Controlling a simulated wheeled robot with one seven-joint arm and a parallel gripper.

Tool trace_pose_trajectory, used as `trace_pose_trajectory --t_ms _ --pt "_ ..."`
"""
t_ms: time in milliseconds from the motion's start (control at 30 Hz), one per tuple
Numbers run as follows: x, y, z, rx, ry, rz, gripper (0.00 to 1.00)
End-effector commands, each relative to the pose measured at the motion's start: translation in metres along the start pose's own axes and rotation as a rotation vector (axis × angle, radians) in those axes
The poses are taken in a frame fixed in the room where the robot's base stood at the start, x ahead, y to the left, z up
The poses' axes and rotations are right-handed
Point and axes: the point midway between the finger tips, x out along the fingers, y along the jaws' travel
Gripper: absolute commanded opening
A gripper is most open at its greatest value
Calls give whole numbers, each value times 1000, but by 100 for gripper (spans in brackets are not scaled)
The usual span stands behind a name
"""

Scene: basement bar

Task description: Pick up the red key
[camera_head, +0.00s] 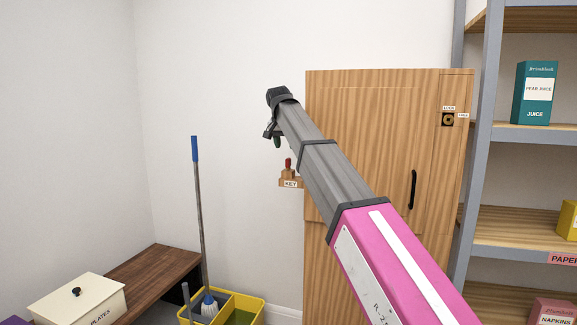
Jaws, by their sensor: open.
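The red key (288,164) stands upright in a small wooden holder (286,183) labelled "KEY", fixed by the left side of the wooden cabinet. Only its red upper part shows clearly. My gripper (275,136) is above and slightly left of the key in the picture, open and apart from it. My arm crosses in front of the cabinet, and the fingers are small and partly hidden behind the wrist.
The wooden cabinet (365,120) has a lock (448,119) and a black handle (412,189). Metal shelving with a juice carton (535,92) stands at right. A mop (198,180), yellow bucket (254,305), wooden bench (150,275) and plates box (75,300) are at lower left.

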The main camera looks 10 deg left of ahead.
Motion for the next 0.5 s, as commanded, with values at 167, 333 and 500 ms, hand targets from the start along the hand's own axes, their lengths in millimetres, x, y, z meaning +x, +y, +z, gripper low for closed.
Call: trace_pose_trajectory --t_ms 167,333,500 --pt "19 0 0 0 0 0 47" --pt "30 2 1 0 -1 1 47" --pt "54 5 2 1 -1 1 47"
